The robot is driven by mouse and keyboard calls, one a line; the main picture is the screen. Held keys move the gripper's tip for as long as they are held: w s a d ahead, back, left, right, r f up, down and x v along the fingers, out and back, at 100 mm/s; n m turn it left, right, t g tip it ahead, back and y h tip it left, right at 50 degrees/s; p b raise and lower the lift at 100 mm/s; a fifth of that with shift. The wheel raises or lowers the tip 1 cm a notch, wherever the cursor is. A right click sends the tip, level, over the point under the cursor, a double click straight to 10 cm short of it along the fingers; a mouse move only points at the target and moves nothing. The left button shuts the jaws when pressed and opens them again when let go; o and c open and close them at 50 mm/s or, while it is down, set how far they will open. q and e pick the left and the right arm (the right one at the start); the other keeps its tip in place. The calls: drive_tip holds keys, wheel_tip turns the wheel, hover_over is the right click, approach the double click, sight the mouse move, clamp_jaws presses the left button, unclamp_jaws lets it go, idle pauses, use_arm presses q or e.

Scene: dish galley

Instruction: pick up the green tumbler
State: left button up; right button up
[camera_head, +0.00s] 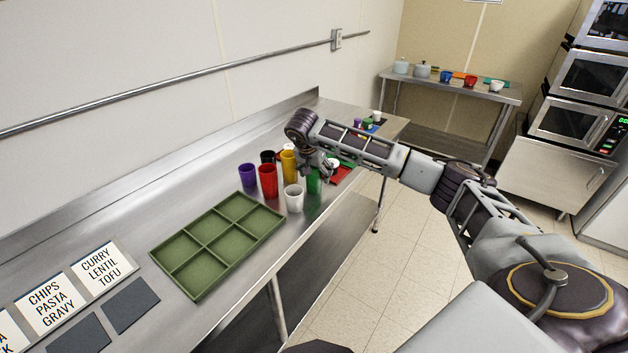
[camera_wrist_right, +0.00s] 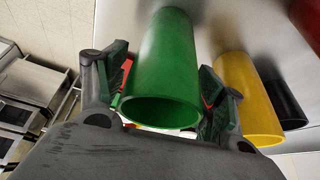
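The green tumbler (camera_head: 314,184) stands upright on the steel counter, at the right end of a group of tumblers. In the right wrist view the green tumbler (camera_wrist_right: 165,70) fills the space between my two fingers, its mouth facing the camera. My right gripper (camera_head: 318,166) is at the tumbler's upper part and hides some of it. In the wrist view my right gripper (camera_wrist_right: 167,88) is open around the tumbler, with a finger close on each side and narrow gaps. My left gripper is out of view.
Close by stand a white tumbler (camera_head: 294,199), a red tumbler (camera_head: 268,182), a yellow tumbler (camera_head: 288,167), a purple tumbler (camera_head: 247,175) and a black tumbler (camera_head: 267,157). A green compartment tray (camera_head: 190,232) lies empty in front. Label cards (camera_head: 104,267) lie at lower left.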

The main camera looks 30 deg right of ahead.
drive_tip(key=c, duration=0.8)
drive_tip(key=shift+r, duration=5)
